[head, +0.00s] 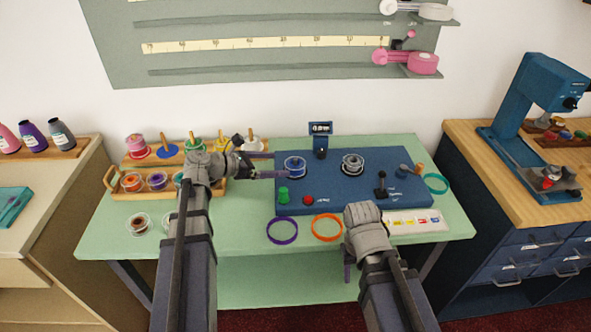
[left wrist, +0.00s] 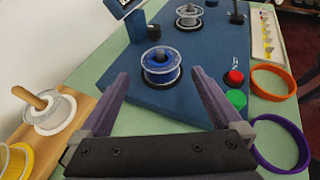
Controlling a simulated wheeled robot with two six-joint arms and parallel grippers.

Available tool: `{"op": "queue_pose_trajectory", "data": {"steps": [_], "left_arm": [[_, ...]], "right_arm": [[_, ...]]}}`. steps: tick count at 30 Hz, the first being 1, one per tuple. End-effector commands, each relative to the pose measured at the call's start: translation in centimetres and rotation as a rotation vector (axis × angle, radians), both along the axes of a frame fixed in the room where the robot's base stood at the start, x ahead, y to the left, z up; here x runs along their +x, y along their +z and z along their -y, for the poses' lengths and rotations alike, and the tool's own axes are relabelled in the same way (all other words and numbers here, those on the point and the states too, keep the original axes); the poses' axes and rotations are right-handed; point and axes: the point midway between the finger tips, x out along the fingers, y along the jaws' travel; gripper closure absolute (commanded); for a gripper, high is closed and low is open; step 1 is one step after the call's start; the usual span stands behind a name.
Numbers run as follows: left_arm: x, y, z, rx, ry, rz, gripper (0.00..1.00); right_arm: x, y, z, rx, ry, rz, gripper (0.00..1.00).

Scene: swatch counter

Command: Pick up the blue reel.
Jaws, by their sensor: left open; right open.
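The blue reel (head: 294,165) sits upright on a spindle at the left part of the blue winding machine (head: 335,201). In the left wrist view the blue reel (left wrist: 161,65) shows a blue winding with clear flanges, just beyond the fingertips and roughly between them. My left gripper (head: 270,165) is open and empty, just left of the reel in the head view; its two purple-grey fingers spread wide in the left wrist view (left wrist: 160,85). My right arm (head: 368,235) reaches in at the front of the table, and its gripper fingers are mostly hidden behind the arm.
A grey reel (head: 353,162) sits on the machine's right spindle. Green (head: 283,195) and red (head: 308,200) buttons lie near its front edge. Purple (head: 282,231) and orange (head: 327,227) rings lie in front. A wooden rack (head: 165,158) with spools stands at left.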

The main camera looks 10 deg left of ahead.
Motion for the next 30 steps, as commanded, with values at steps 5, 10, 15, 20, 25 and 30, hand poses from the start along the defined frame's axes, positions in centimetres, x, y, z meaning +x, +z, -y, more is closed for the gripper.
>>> {"op": "queue_pose_trajectory", "data": {"steps": [5,10,15,20,25,30], "left_arm": [[1.2,-0.9,1.4,0.001,-0.004,0.0,0.0],[1.4,-1.0,1.6,0.002,-0.002,0.0,0.0],[2.2,-1.7,2.6,0.003,-0.005,0.0,0.0],[3.6,-2.7,4.3,0.003,-0.006,0.0,0.0],[4.4,-3.0,5.3,0.003,-0.004,0.001,0.0],[4.4,-2.9,5.3,0.003,-0.003,0.0,0.0]], "right_arm": [[0.0,-0.9,0.0,0.0,0.0,0.0,0.5],[0.0,-0.9,0.0,0.0,0.0,0.0,0.5],[0.0,-1.6,0.0,0.0,0.0,0.0,0.5],[0.0,-2.6,0.0,0.0,0.0,0.0,0.5],[0.0,-3.0,0.0,0.0,0.0,0.0,0.5],[0.0,-2.9,0.0,0.0,0.0,0.0,0.5]]}}
